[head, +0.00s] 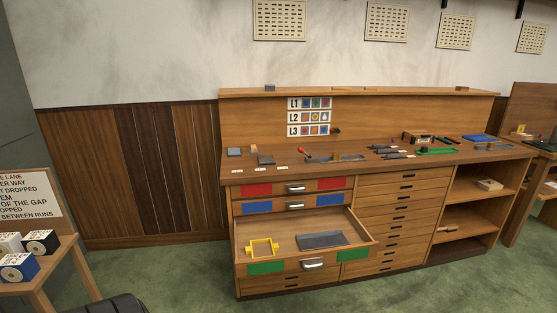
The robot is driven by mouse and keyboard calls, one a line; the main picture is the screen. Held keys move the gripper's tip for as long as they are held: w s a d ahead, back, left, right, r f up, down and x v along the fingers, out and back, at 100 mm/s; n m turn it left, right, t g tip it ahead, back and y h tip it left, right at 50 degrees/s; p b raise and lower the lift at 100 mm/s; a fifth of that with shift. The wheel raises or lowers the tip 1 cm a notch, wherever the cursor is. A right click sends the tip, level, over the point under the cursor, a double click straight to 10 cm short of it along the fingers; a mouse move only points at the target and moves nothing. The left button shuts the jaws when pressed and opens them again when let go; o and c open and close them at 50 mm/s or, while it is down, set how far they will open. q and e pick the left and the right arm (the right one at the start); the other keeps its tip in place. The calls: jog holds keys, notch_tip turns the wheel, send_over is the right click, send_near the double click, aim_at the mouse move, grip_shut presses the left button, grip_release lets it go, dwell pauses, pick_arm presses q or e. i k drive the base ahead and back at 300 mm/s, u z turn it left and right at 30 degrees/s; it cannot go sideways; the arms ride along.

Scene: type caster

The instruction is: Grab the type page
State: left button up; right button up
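No piece in view is marked clearly enough for me to name it the type page. A flat dark grey piece (322,240) lies in the open drawer (293,229) of the wooden cabinet. A yellow frame with a handle (263,247) lies to its left in the same drawer. Small grey blocks lie on the bench top, one at the left end (234,152) and a darker one (266,160) to its right. Neither of my grippers shows in the head view.
The open drawer has green labels and juts out from the cabinet (400,206). The bench top also holds a red-handled tool (308,156), a green tray (437,151) and a blue piece (480,138). A side table (45,277) with boxes stands at left.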

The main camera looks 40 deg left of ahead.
aim_at(263, 160)
jog(key=z, duration=0.15)
jog(key=i, duration=1.75)
jog(key=u, duration=0.5)
jog(key=i, duration=0.95)
jog(key=u, duration=1.45)
jog(key=i, duration=0.8)
jog(key=u, duration=0.7)
